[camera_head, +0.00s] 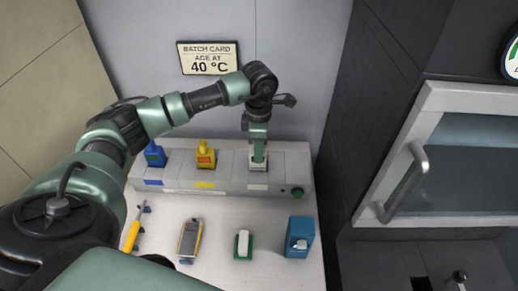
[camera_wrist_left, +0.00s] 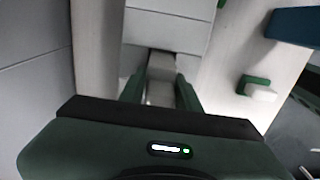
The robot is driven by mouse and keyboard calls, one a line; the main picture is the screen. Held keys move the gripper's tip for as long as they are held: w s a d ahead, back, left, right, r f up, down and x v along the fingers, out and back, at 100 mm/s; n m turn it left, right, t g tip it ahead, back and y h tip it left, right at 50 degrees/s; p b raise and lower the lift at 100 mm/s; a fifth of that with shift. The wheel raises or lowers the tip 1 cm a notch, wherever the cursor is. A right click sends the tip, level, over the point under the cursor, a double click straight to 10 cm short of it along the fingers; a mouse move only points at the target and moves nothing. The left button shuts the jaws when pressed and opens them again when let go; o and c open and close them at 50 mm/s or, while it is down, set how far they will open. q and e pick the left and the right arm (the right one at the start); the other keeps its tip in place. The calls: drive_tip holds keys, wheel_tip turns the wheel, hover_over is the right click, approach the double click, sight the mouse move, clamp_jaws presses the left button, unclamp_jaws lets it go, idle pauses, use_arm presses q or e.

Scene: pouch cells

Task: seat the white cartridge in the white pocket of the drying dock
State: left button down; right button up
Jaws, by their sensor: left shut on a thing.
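The drying dock (camera_head: 225,182) is a long pale block at the back of the table, with coloured labels on its front. My left gripper (camera_head: 258,160) points down over its third place, above the white label (camera_head: 258,187). It is shut on the white cartridge (camera_head: 258,153), which shows as a pale block between the green fingers in the left wrist view (camera_wrist_left: 161,68). The cartridge's lower end is at the dock's top; how deep it sits is hidden. My right gripper is not in view.
A blue cartridge (camera_head: 155,156) and a yellow cartridge (camera_head: 205,157) stand in the dock, left of my gripper. In front lie a screwdriver (camera_head: 132,236), a yellow meter (camera_head: 189,240), a green holder (camera_head: 236,253) and a blue box (camera_head: 300,225).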

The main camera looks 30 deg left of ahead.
use_arm(q)
drive_tip(key=shift+f, duration=0.4)
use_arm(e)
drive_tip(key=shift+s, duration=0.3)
use_arm(q)
drive_tip(key=shift+f, duration=0.1)
drive_tip(key=c, duration=1)
unclamp_jaws()
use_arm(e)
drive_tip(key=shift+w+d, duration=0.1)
